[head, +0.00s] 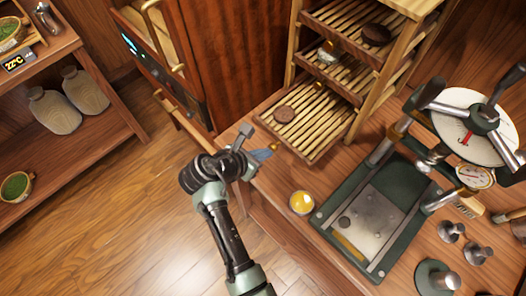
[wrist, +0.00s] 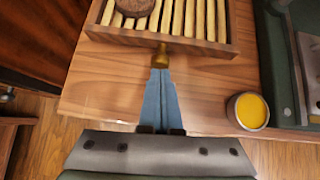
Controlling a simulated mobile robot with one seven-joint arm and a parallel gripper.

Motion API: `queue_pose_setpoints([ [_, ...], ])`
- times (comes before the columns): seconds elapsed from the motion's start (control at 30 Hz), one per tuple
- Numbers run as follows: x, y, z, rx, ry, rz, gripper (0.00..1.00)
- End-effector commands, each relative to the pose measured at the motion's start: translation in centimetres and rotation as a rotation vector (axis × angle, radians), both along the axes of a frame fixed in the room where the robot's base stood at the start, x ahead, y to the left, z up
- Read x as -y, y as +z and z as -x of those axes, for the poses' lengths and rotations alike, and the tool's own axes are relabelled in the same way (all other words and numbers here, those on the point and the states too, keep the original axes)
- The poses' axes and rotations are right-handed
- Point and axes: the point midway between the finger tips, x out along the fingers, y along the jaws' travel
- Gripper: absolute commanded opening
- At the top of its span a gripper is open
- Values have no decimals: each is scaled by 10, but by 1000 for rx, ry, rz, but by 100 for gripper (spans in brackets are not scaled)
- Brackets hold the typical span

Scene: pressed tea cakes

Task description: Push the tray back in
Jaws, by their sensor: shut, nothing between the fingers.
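The lowest slatted wooden tray (head: 318,112) sticks out of the front of the wooden rack (head: 360,112), low over the counter. A round brown tea cake (head: 285,114) lies on it; the cake also shows at the top of the wrist view (wrist: 133,7). In the wrist view, the tray's front edge (wrist: 205,43) has a small brass knob (wrist: 161,58) at its middle. My gripper (head: 268,152) is shut and empty, its blue fingers together and pointing at the knob. In the wrist view, the fingertips (wrist: 160,72) are at the knob, touching or almost touching it.
A small cup of yellow liquid (head: 302,202) stands on the counter right of my gripper. A green press with a dial (head: 478,127) stands farther right. Higher trays hold a dark cake (head: 375,34) and a small pale item (head: 328,52). Open floor (head: 110,215) lies left.

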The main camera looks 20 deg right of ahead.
Motion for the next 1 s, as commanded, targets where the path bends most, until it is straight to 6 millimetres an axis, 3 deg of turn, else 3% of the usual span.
queue_pose_setpoints([
  [0.17, 18, 2, -6, 0, -4, 0, 0],
  [0.7, 119, 1, -43, 2, -4, 1, 0],
  [1.0, 144, 0, -52, 0, -1, 1, 0],
])
